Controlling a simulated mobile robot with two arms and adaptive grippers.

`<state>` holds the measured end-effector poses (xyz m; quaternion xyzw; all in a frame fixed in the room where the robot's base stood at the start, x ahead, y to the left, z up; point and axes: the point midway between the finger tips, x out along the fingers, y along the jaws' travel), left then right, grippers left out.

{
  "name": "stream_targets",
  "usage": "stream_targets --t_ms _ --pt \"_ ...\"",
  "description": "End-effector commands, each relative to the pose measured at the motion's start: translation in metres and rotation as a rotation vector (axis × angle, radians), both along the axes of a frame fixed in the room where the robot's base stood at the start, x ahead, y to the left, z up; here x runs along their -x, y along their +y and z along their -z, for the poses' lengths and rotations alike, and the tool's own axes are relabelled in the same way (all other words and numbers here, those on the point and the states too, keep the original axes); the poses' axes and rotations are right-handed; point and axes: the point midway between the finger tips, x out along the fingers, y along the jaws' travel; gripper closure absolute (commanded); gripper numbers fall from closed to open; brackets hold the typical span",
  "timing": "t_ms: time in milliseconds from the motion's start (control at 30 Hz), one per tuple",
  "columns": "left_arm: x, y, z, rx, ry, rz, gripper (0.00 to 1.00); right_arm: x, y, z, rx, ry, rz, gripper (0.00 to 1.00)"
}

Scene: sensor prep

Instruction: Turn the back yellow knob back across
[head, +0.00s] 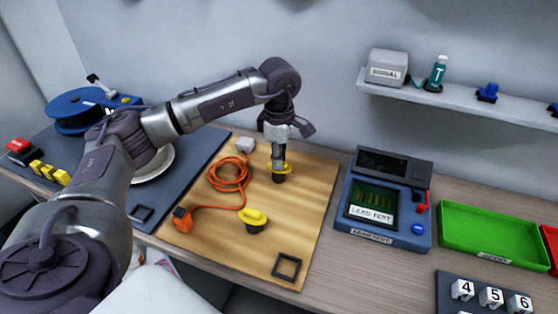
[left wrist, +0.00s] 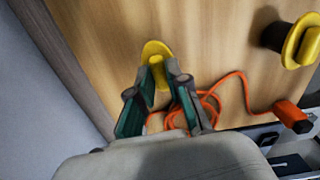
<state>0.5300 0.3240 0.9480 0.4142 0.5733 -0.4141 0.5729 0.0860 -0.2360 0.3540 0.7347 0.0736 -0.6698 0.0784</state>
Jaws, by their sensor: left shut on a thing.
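The back yellow knob (head: 288,170) stands on a dark base on the wooden board, near its far edge. My left gripper (head: 279,160) comes down on it from above and is shut on its raised grip, hiding most of it. In the left wrist view the knob's yellow disc (left wrist: 154,48) shows beyond the fingertips, with the grip between the two fingers (left wrist: 158,76). The front yellow knob (head: 253,217) is free, nearer the front of the board; it also shows in the left wrist view (left wrist: 299,42). My right gripper is not in view.
An orange cable (head: 228,178) lies coiled on the wooden board (head: 210,235), left of the knobs. A black square frame (head: 287,267) lies at its front right. A blue tester (head: 385,212) and a green tray (head: 492,240) stand to the right.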

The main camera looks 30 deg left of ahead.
Motion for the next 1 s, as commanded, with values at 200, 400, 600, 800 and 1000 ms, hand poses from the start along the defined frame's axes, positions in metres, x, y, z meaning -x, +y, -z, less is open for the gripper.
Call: stream_targets --t_ms 200,400,600,800,1000 --pt "-0.0006 -0.0001 -0.0004 0.001 -0.002 0.073 1.0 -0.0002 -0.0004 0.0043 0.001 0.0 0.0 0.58" --pt "-0.0006 -0.0002 -0.0009 0.002 -0.003 0.097 1.0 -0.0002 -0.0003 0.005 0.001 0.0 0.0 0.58" --pt "-0.0006 -0.0003 -0.0012 0.001 -0.003 0.101 1.0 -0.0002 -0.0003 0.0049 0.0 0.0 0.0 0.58" --pt "-0.0006 -0.0003 -0.0012 0.001 -0.003 0.101 0.79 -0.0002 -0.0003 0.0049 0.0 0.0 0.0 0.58" --pt "-0.0004 -0.0003 -0.0008 0.001 -0.002 0.1 0.58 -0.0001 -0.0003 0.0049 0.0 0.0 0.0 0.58"
